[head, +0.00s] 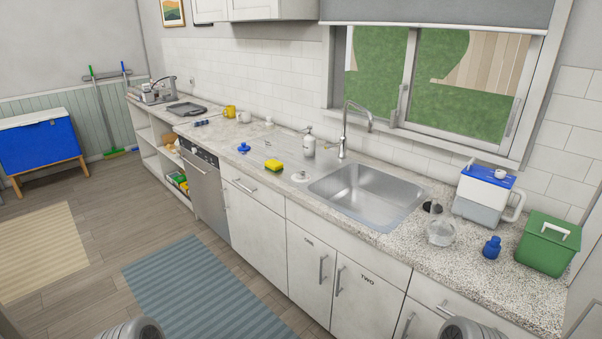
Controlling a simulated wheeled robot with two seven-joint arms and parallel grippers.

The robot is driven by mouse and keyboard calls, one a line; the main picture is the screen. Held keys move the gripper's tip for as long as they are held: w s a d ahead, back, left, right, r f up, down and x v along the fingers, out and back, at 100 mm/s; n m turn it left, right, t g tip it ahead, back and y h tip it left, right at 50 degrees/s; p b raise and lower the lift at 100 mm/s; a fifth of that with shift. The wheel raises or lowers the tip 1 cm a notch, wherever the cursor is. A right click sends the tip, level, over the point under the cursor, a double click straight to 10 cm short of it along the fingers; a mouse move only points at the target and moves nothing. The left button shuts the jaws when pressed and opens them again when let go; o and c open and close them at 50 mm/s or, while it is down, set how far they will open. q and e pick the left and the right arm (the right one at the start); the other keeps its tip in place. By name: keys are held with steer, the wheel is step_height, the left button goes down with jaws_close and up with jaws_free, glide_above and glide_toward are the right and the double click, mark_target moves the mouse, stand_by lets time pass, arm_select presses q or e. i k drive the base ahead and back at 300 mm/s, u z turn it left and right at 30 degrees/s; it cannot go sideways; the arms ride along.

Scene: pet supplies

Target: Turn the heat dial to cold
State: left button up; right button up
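I cannot pick out a marked heat dial in the head view. A small white knob-like part (501,173) shows on top of the blue and white appliance (483,196) at the right of the counter, but its markings are too small to read. A small round white piece (300,177) lies on the counter left of the sink; I cannot tell what it is. Neither gripper is in view. Only grey rounded parts of my own body show at the bottom edge.
The counter holds a steel sink (368,195), tap (344,130), yellow sponge (273,165), soap bottle (308,143), glass jar (441,231), blue bottle (491,247) and green box (546,243). Cabinets and a dishwasher (205,192) line the front. A blue striped rug (205,290) covers the floor before them.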

mark_target(300, 173)
steer(key=u, duration=0.45)
steer(key=i, duration=1.1)
steer(key=u, duration=0.4)
